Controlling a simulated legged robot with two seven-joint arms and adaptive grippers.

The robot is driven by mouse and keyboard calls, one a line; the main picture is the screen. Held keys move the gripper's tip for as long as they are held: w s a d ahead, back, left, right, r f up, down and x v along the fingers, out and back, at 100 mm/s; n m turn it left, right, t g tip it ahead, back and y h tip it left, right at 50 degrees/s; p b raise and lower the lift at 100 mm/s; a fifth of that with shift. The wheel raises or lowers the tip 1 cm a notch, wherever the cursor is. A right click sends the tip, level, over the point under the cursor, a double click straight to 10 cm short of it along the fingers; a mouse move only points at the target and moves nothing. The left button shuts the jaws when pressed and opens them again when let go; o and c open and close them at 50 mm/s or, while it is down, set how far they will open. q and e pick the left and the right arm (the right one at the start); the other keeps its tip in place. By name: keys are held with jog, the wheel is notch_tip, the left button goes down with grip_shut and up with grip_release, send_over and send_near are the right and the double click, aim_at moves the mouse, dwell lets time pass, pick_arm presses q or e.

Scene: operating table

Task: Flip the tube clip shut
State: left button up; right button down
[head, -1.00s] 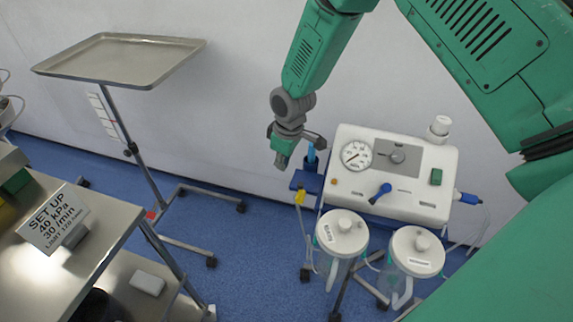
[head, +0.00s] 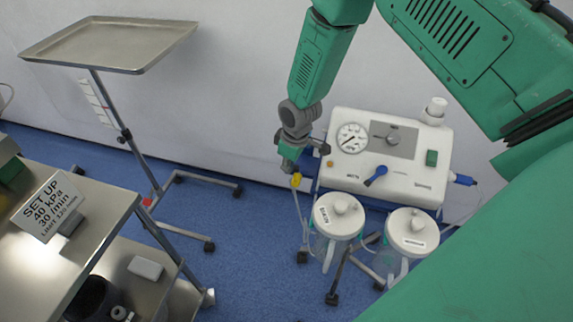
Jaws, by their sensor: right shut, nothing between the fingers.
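The tube clip appears to be the small yellow piece (head: 296,181) on the thin tube left of the suction unit (head: 378,190). Its lever is too small to tell open or shut. My right gripper (head: 287,166) points down just above the yellow piece, its fingers shut and empty. I cannot tell whether it touches the piece. The gripper and wrist hide the blue holder behind them. My left gripper is not in view.
Two lidded jars, the left jar (head: 338,216) and the right jar (head: 412,233), hang below the unit. A steel tray stand (head: 110,62) is at the upper left. A steel trolley (head: 110,205) with a set-up sign (head: 48,208) is at the lower left. Blue floor lies between.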

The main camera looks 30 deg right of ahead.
jog(key=shift+s+d, duration=0.1)
jog(key=shift+d, duration=0.05)
jog(key=shift+s+d+t+y, duration=0.1)
jog(key=shift+t+y, duration=0.3)
jog(key=shift+t, duration=0.1)
